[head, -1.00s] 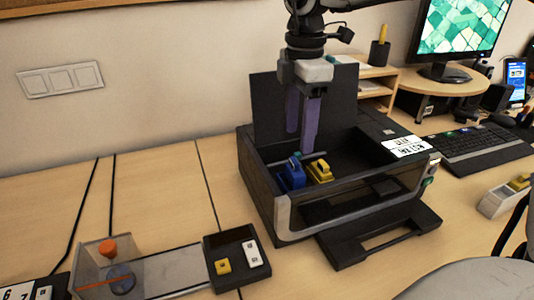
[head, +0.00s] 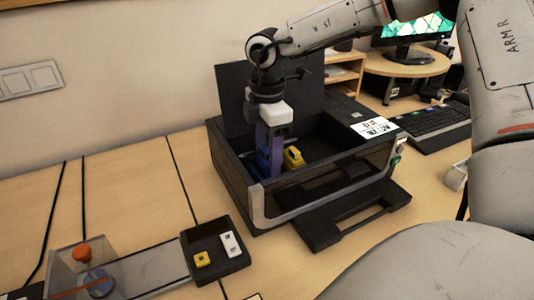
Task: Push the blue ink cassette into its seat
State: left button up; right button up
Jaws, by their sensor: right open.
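The black printer (head: 228,172) stands on the desk with its lid up. In its open bay, the blue ink cassette (head: 264,171) is mostly hidden behind my right gripper's fingers. How deep it sits cannot be seen. A yellow cassette (head: 294,158) is just right of it. My right gripper (head: 270,172) is open and points straight down into the bay, its purple fingers overlapping in this view. Its tips are at the blue cassette; whether they touch it cannot be told. My left gripper is out of view.
The printer's raised lid (head: 229,100) stands behind the gripper. The output tray (head: 350,215) juts out in front. A black tray (head: 215,252) with a yellow and a white piece lies at front left, beside a clear box (head: 82,268) with an orange knob.

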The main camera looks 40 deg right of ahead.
jog(key=c, duration=0.9)
jog(key=shift+r, duration=0.15)
